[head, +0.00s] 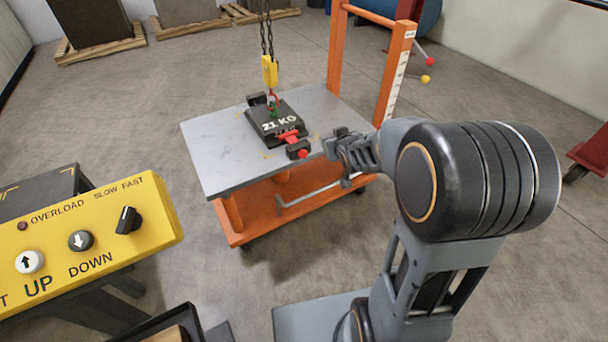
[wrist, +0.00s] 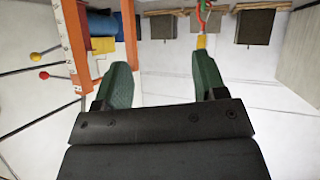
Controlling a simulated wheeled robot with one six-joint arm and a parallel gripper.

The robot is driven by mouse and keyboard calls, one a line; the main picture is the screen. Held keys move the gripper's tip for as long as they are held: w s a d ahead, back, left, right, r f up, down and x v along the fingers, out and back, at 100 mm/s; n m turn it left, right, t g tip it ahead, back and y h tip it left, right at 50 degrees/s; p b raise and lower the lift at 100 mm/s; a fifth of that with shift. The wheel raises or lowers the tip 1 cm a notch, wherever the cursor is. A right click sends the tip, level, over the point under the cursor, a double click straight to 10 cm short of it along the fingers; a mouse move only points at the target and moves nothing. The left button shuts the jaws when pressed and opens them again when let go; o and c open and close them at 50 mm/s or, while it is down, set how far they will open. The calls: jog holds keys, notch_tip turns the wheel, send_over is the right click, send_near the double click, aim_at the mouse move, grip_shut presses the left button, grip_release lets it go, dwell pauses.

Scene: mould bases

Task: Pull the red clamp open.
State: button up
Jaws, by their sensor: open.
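The red clamp (head: 288,137) sits at the near edge of a dark block marked 21 KG (head: 278,122), on a grey table top. A red knob end shows beside a small black block at the table's front edge. My gripper (head: 332,146) is just right of the clamp, apart from it, near the table's right edge. In the wrist view its two green fingers (wrist: 163,78) are spread wide with nothing between them. The clamp does not show in the wrist view.
A yellow hook (head: 270,71) on chains hangs over the block, with red and green rigging below it. The table has an orange frame and an orange post (head: 393,75) at its back right. A yellow control panel (head: 95,240) stands at the left front.

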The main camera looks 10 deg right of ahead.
jog(key=w+f+n+t+y+b, duration=0.15)
jog(key=w+f+b, duration=0.35)
jog(key=f, duration=0.7)
jog(key=t+y+b, duration=0.4)
jog(key=y+b, duration=0.1)
jog(key=b, duration=0.2)
send_near(304, 155)
jog(key=shift+n+h, duration=0.25)
jog(key=shift+n, duration=0.1)
jog(key=b+x, duration=0.3)
jog(key=x, duration=0.7)
jog(key=shift+s+f+b, duration=0.1)
jog(key=shift+b, duration=0.3)
jog(key=shift+c, duration=0.4)
